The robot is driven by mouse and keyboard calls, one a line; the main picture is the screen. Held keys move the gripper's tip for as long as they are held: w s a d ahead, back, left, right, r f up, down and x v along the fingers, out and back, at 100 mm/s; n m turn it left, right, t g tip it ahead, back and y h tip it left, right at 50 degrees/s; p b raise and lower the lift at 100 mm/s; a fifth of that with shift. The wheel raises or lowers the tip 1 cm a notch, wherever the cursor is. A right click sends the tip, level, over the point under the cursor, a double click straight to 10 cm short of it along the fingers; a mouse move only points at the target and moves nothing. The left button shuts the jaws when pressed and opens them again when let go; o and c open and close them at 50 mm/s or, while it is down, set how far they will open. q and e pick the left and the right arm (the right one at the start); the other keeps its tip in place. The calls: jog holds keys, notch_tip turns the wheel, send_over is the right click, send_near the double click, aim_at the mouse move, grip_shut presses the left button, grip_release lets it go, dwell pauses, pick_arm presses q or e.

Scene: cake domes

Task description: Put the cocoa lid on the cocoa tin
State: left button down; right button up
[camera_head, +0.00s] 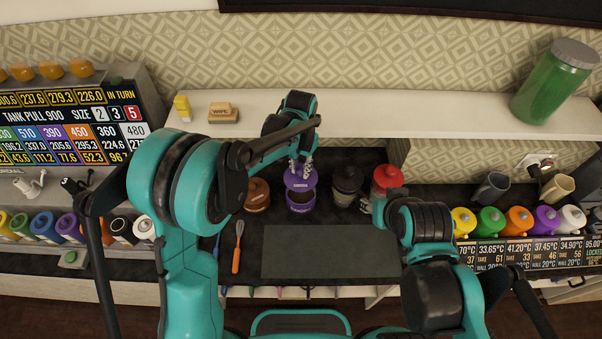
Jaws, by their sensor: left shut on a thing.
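The purple cocoa lid (297,183) is in my left gripper (301,168), whose pale fingers are shut on it from above. The open purple cocoa tin (300,204) stands upright on the dark counter directly below, with dark contents showing inside. The lid appears above the tin's far rim and covers part of it in the head view. I cannot tell how large the gap between them is. My right arm is folded at the right, and its gripper does not show.
A brown canister (257,195) stands left of the tin; a black one (347,181) and a red one (386,178) stand to its right. A grey mat (330,252) lies bare in front. An orange-handled utensil (237,256) lies beside it. A pale shelf (400,115) runs behind.

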aim_at(301, 177)
pick_arm(q)
jog(key=shift+s+d, duration=0.1)
jog(key=shift+f+b, duration=0.25)
jog(key=shift+b, duration=0.05)
jog(key=shift+f+b, duration=2)
jog(key=shift+f, duration=0.6)
jog(key=shift+f+b, duration=1.1)
jog(key=c, duration=1.2)
grip_release()
